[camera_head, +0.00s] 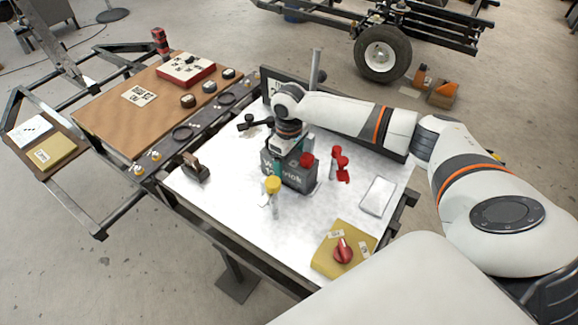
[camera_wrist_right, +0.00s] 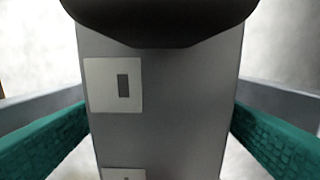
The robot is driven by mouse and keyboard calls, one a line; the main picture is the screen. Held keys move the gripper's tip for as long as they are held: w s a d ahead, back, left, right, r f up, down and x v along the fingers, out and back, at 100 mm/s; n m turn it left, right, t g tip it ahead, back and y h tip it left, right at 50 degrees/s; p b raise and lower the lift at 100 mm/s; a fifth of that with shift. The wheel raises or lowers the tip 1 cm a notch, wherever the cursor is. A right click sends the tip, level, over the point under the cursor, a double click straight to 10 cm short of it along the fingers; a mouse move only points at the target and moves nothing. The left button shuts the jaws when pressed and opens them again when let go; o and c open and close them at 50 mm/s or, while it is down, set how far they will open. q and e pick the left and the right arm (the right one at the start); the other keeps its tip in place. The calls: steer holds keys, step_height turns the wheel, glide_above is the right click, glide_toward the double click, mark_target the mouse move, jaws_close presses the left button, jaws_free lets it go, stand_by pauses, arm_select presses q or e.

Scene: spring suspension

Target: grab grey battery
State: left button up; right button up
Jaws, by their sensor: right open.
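The grey battery (camera_head: 296,180) stands on the white tabletop, with light lettering on its front and a red cap at its top right. My right gripper (camera_head: 287,162) points down over it and hides part of its top. In the right wrist view the battery's grey face (camera_wrist_right: 180,110), with pale square labels, fills the middle. The teal-padded fingers of my right gripper (camera_wrist_right: 160,140) lie on either side of it. They are open; whether they touch the sides cannot be told. My left gripper is not in view.
A yellow-topped item (camera_head: 272,186) stands just in front of the battery, and red clamps (camera_head: 342,164) stand to its right. A brown-handled item (camera_head: 195,168) lies left.

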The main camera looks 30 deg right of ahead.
steer(key=shift+c, duration=0.6)
jaws_close()
steer(key=shift+w+r, duration=0.25)
